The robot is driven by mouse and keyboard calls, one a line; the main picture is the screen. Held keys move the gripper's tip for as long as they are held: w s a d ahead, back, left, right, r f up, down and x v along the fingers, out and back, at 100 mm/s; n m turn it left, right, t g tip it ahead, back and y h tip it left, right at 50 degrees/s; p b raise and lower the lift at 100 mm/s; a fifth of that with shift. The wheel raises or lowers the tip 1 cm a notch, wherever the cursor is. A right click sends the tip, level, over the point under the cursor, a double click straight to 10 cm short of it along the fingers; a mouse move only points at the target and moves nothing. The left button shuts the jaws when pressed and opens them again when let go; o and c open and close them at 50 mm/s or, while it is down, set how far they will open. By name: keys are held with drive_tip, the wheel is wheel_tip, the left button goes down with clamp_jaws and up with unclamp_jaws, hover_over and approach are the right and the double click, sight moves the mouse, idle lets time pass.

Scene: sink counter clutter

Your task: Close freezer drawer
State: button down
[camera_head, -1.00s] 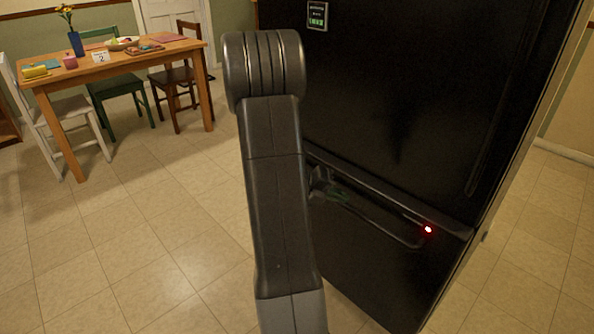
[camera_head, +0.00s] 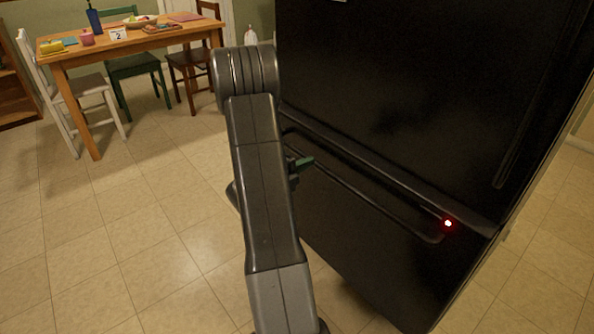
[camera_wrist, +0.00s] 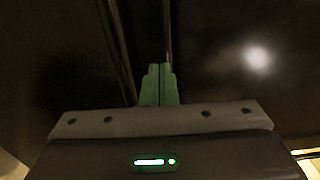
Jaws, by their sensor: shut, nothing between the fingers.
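The freezer drawer (camera_head: 355,240) is the black lower front of the fridge in the head view. Its long bar handle (camera_head: 375,203) runs along its upper part, and a small red light shows near the handle's right end. I cannot tell how far the drawer stands out from the body. My gripper (camera_head: 306,163) has green fingertips and is partly hidden behind my arm. It is at the left part of the handle; contact is unclear. In the wrist view the green fingers (camera_wrist: 159,85) are together and empty, pointing at a dark front with bar-like edges.
The black upper fridge door (camera_head: 400,80) rises above the drawer. A wooden table (camera_head: 130,42) with chairs stands at the back left. The tiled floor (camera_head: 110,240) is clear to the left of the fridge. My arm hides part of the drawer's left side.

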sight(334, 148)
drive_tip(key=b+x, duration=0.2)
drive_tip(key=x, duration=0.6)
drive_tip(key=shift+w+d, duration=0.1)
drive_tip(key=shift+d, duration=0.1)
drive_tip(key=shift+w, duration=0.1)
drive_tip(key=shift+w+d+r, duration=0.1)
drive_tip(key=shift+w+d, duration=0.1)
drive_tip(key=shift+d, duration=0.15)
drive_tip(key=p+x, duration=0.1)
drive_tip(key=x, duration=0.2)
drive_tip(key=shift+w+d, duration=0.25)
drive_tip(key=shift+d, duration=0.05)
drive_tip(key=shift+a+r, duration=0.1)
